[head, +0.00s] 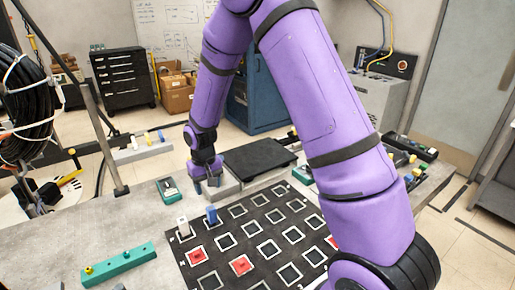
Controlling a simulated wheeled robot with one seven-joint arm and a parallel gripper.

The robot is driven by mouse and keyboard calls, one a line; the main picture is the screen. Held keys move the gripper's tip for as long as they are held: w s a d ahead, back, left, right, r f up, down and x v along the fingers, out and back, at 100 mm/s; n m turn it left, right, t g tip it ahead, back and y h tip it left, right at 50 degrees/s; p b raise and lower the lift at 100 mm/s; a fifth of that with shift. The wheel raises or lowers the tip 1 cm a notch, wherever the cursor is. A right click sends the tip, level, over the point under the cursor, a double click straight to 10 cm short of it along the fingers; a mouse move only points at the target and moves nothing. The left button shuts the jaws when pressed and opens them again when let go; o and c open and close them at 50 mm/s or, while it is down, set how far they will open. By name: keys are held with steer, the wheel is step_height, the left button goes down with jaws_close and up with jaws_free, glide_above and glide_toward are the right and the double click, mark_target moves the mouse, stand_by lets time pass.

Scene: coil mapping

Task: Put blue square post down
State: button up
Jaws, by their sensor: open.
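The blue square post (211,214) stands upright at the far left part of the black mat (179,262), which has a grid of white-outlined squares. A white post (183,226) stands upright to its left. My gripper (206,184) points down just behind and above the blue post in the picture. It is open, with nothing visible between its fingers, and looks apart from the post. My purple arm hides part of the mat's right side.
A teal block with pegs (119,264) lies at the front left. A flat black box (259,157) sits behind the mat. A dark tray of coloured parts (411,149) is at the right. Bare table lies left of the mat.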

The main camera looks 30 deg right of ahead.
steer(key=s+d+r+t, duration=0.15)
steer(key=s+r, duration=0.45)
steer(key=r, duration=0.6)
steer(key=s+d+r+t, duration=0.1)
steer(key=s+d+r, duration=0.2)
steer(key=s+r, duration=0.55)
steer(key=s+d+r+t, duration=0.1)
steer(key=s+r, duration=0.4)
steer(key=s, duration=0.3)
steer(key=s+d+r+t, duration=0.1)
steer(key=s+r, duration=0.5)
steer(key=s, duration=0.2)
steer(key=shift+s+d+t, duration=0.2)
steer(key=shift+s+t, duration=0.1)
steer(key=shift+t, duration=0.05)
